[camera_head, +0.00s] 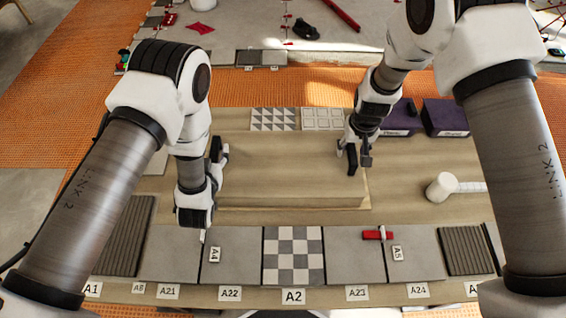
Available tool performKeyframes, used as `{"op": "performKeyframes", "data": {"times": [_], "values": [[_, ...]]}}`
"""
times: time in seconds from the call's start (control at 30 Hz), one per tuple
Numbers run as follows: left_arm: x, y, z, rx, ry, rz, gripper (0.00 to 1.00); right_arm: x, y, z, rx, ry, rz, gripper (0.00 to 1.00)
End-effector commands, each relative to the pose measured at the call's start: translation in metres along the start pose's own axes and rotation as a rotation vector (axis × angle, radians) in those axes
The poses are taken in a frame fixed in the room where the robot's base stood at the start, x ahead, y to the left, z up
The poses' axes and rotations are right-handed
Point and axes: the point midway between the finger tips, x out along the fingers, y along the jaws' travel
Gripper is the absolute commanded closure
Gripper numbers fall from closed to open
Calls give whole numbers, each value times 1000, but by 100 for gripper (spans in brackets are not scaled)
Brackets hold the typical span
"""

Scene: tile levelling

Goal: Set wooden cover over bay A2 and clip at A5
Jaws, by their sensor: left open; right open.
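The wooden cover (290,165), a pale wooden slab, lies on the table behind the tile row. Bay A2 (293,255) holds a grey-and-white checkered tile, uncovered, with its A2 label (293,297) in front. A red clip (375,235) sits at the back edge of the row, just left of the A5 label (397,253). My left gripper (218,156) is open at the cover's left end. My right gripper (357,160) is open at its right end. I cannot tell whether either touches the cover.
Plain grey tiles (168,255) flank A2, with ribbed dark tiles (128,235) further out. Two patterned tiles (274,119) lie behind the cover. Purple boxes (445,118) stand at back right.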

Motion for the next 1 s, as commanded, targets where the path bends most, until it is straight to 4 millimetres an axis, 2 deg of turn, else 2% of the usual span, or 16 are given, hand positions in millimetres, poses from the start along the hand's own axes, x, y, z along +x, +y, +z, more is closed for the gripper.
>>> {"op": "performKeyframes", "data": {"times": [0.1, 0.37, 0.47, 0.5, 0.53, 0.87, 1.0], "values": [[8, 0, 0, -1, 0, 0, 48, 8, 0, 0, 1, 1, 0, 48], [9, 0, 0, 0, -1, 0, 48, 9, 0, 0, 1, 2, 0, 48], [9, 0, 0, 0, -1, 0, 80, 9, 0, 0, 1, 1, 0, 80], [9, 0, 0, 0, -1, 0, 94, 9, 0, 0, 1, 1, 0, 94], [9, 0, 0, 0, -1, 0, 100, 9, 0, 0, 1, 1, 0, 100], [9, 0, -1, 0, 1, 0, 100, 8, 0, -1, 1, 2, 0, 100], [7, 0, -8, 0, 2, 0, 100, 1, 0, -2, 1, 2, 0, 100]]}}
